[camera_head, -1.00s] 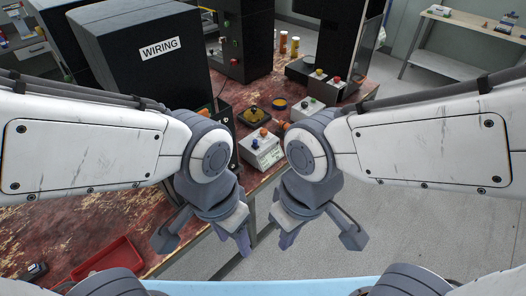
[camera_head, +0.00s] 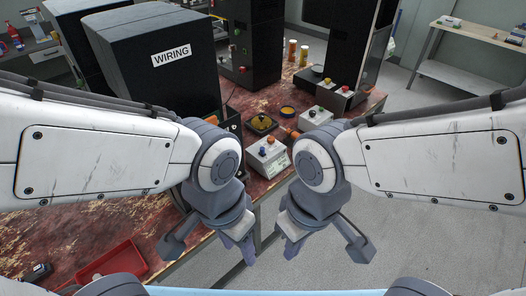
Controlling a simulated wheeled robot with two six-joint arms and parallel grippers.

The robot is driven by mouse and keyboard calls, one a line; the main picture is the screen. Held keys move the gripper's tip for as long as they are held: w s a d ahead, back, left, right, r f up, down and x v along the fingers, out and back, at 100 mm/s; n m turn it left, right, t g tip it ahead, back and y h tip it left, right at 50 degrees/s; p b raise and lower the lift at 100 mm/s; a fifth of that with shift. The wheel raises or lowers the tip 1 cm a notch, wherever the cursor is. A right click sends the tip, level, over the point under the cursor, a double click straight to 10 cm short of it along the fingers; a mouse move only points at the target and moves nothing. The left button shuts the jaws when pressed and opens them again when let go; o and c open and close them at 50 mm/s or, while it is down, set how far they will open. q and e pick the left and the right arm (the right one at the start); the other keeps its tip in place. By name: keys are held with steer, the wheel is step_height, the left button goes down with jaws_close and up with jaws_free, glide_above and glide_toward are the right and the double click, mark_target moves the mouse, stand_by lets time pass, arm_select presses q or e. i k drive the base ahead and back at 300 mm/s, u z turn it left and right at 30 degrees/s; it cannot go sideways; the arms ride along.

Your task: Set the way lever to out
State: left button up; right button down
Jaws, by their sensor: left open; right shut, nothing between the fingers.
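A small light grey control box (camera_head: 267,158) stands near the bench's front edge, between my two arms. It has an orange knob and a dark blue knob on top and a label on its front. I cannot tell for sure which part is the way lever or how it is set. My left gripper (camera_head: 242,251) is open, lower in the picture and to the left of the box, pointing down. My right gripper (camera_head: 291,249) is shut and empty, lower and to the right, over the floor. Neither touches the box.
A black cabinet marked WIRING (camera_head: 155,65) stands left. A red tray (camera_head: 112,262) sits front left. Floor is open at right.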

mark_target(262, 152)
steer(key=u, duration=0.45)
steer(key=k, duration=0.2)
steer(key=z, duration=0.9)
steer(key=i, duration=1.05)
steer(key=u, duration=0.2)
